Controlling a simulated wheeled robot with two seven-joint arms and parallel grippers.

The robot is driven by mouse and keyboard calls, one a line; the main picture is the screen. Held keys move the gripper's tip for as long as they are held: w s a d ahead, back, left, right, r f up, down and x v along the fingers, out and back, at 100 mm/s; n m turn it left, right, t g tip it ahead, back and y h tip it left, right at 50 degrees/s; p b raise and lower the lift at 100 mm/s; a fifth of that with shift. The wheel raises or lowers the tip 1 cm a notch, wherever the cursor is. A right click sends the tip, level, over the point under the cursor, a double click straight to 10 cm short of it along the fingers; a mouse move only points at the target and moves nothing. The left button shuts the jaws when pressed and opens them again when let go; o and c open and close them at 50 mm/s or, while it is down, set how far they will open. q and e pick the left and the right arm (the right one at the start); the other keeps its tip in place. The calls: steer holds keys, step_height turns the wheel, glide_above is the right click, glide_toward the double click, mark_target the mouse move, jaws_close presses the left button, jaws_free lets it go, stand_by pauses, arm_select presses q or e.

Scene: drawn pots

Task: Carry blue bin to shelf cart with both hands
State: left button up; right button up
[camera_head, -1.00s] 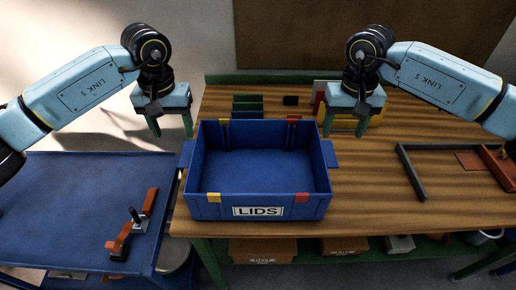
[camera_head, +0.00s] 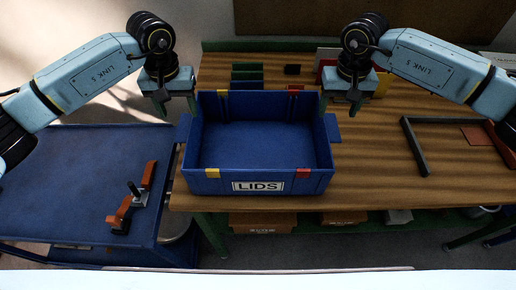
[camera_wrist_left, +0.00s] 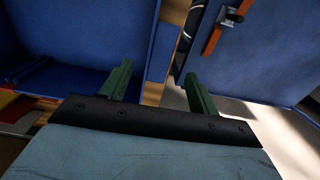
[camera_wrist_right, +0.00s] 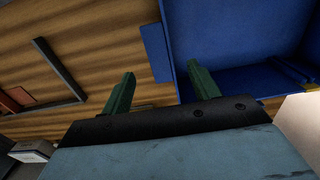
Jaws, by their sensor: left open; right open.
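The blue bin (camera_head: 258,187) labelled LIDS sits upright and empty on the wooden table. A flat blue tab sticks out on each side. My left gripper (camera_head: 176,108) is open above the left tab (camera_head: 184,128). In the left wrist view its fingers (camera_wrist_left: 160,88) point towards the bin's side wall (camera_wrist_left: 145,38), with nothing between them. My right gripper (camera_head: 340,106) is open above and behind the right tab (camera_head: 332,128). In the right wrist view its fingers (camera_wrist_right: 161,90) are empty near the tab (camera_wrist_right: 155,52). The blue shelf cart (camera_head: 70,190) stands left of the table.
An orange-and-black clamp-like tool (camera_head: 131,197) lies at the cart's right side. A dark angled frame (camera_head: 414,146) lies on the right of the table (camera_head: 375,165). Much of the cart top is clear.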

mark_target(185, 126)
arm_select(q)
step_height(185, 126, down, 7)
steer(key=shift+w+f, duration=0.1)
steer(key=shift+f, duration=0.1)
arm_select(e)
step_height(185, 126, down, 7)
steer(key=shift+f, duration=0.2)
arm_select(q)
jaws_close()
arm_select(e)
jaws_close()
steer(key=shift+w+r, duration=0.1)
